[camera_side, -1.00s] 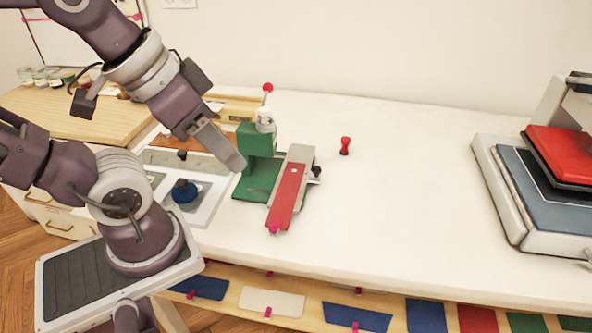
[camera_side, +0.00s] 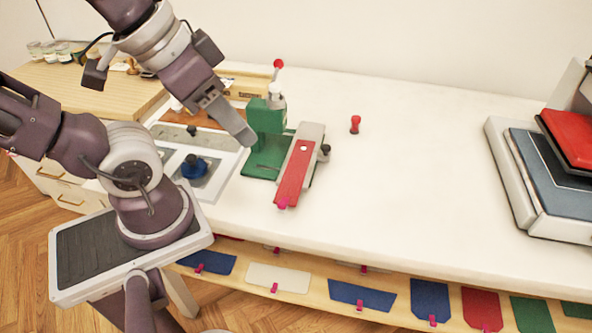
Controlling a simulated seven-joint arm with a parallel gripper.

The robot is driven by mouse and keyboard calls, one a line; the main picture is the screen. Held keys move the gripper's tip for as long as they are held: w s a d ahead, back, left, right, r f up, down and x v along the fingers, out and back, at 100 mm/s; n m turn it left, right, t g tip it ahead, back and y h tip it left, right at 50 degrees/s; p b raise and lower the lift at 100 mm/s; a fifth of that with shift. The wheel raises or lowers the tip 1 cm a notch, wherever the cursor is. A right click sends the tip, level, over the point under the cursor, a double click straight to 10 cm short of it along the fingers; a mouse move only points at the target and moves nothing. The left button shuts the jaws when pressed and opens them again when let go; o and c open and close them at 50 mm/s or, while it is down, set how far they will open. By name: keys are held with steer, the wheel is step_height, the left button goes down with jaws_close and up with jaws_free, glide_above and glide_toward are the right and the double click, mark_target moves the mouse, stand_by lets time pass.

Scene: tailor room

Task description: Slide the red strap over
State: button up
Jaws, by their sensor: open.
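The red strap (camera_side: 292,178) lies lengthwise on a grey plate (camera_side: 312,134) that angles towards the table's front edge. A pink tab (camera_side: 282,204) is at its near end, and a pale round spot shows near its far end. The grey plate sits beside a green press (camera_side: 266,122) with a red-knobbed lever. My gripper (camera_side: 245,136) hangs just left of the press, pointing down and right, apart from the strap. It holds nothing that I can see. The gap between its fingers is hard to make out from this side.
A small red stamp-like piece (camera_side: 355,124) stands right of the press. A blue-knobbed tool (camera_side: 194,166) is on a pale tray at left. A heat press (camera_side: 545,190) stands far right. Coloured patches with pink tabs line the front shelf (camera_side: 318,283). The table's middle is clear.

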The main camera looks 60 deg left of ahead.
steer(key=shift+c, duration=0.4)
steer(key=shift+w+f+m, duration=0.1)
steer(key=shift+f+m, duration=0.2)
steer(key=c, duration=0.3)
steer(key=f+m+g+y, duration=0.1)
steer(key=m, duration=0.1)
steer(key=w+f+m+g+y, duration=0.1)
steer(key=f+m, duration=0.1)
steer(key=m, duration=0.1)
steer(key=w+a+f+m+g+y, duration=0.1)
steer(key=f+m, duration=0.1)
steer(key=shift+f+m, duration=0.25)
steer(key=shift+m, duration=0.05)
jaws_close()
steer(key=d+f+m+g+h, duration=0.1)
steer(key=f+m, duration=0.4)
steer(key=m, duration=0.1)
steer(key=d+f+m+h, duration=0.1)
steer(key=d+f+m, duration=0.1)
steer(key=f+m, duration=0.4)
steer(key=w+d+f+m+g+h, duration=0.1)
steer(key=d+f+m, duration=0.1)
steer(key=f+m, duration=0.4)
steer(key=shift+d+f+m+g, duration=0.15)
steer(key=shift+m+g, duration=0.15)
steer(key=shift+m, duration=0.1)
steer(key=shift+w+a, duration=1.05)
steer(key=shift+w, duration=0.05)
steer(key=shift+w+a, duration=0.4)
